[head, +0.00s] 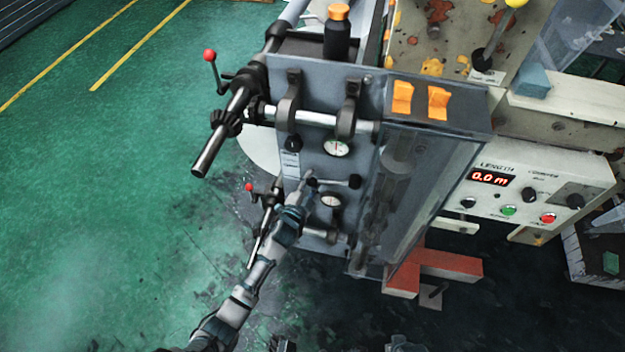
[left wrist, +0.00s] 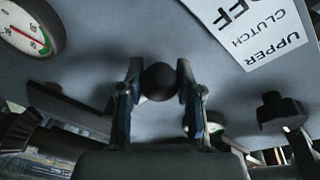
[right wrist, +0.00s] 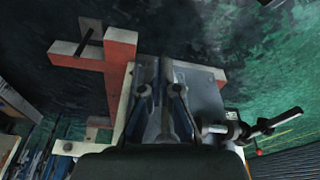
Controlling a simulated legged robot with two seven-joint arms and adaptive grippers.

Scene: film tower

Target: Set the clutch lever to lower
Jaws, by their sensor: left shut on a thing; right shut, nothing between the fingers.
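The clutch lever is a short dark bar with a black ball knob (left wrist: 160,82) on the grey panel (head: 310,88) of the machine. My left gripper (head: 306,186) reaches the panel from below, beside the lower gauge. In the left wrist view its two fingers are shut on the black ball knob, one on each side. The lever's bar (head: 335,183) runs sideways to a dark end at the right in the head view. My right gripper (right wrist: 162,105) is shut and empty, away from the panel.
Two round gauges (head: 337,148) (head: 330,200) sit on the panel close to the lever. Red-knobbed cranks (head: 210,56) stick out at its left. A control box (head: 535,195) is at the right. An orange-red frame (right wrist: 122,75) is near my right gripper. Green floor at left is free.

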